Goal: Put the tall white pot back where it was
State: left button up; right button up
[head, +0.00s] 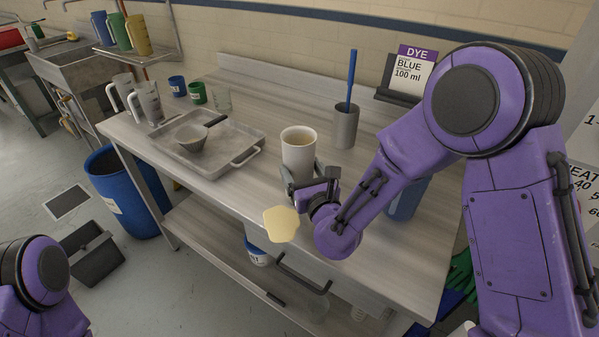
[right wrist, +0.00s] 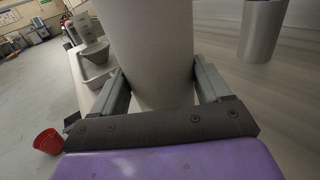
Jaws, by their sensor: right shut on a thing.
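The tall white pot (head: 299,150) stands upright near the front edge of the grey worktable (head: 240,190), with a tan content showing inside its rim. My right gripper (head: 303,186) is shut on the lower part of the pot. In the right wrist view the pot (right wrist: 150,45) sits between both fingers (right wrist: 160,92). Its base is hidden, so I cannot tell whether it touches the table. My left arm shows only at the lower left corner; its gripper is out of view.
Left of the pot is a metal tray (head: 248,157) holding a small bowl (head: 190,137). Behind are a grey cylinder (head: 345,127) with a blue rod and a dye sign (head: 413,72). A pale cream shape (head: 281,224) shows at the front edge.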

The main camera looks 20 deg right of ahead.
jog(key=o, duration=1.1)
jog(key=shift+f, duration=0.15)
jog(key=shift+o, duration=1.2)
jog(key=shift+w, duration=0.15)
jog(key=shift+a+r+p, duration=0.1)
jog(key=shift+r+p, duration=0.25)
jog(key=shift+p, duration=0.05)
jog(key=s, duration=0.2)
jog(key=s+b, duration=0.1)
jog(key=s, duration=0.1)
jog(key=s+b, duration=0.1)
jog(key=s, duration=0.1)
jog(key=shift+s+f, duration=0.1)
jog(key=shift+f, duration=0.3)
jog(key=p, duration=0.8)
send_near(304, 176)
jog(key=shift+s+r, duration=0.15)
jog(key=shift+s, duration=0.05)
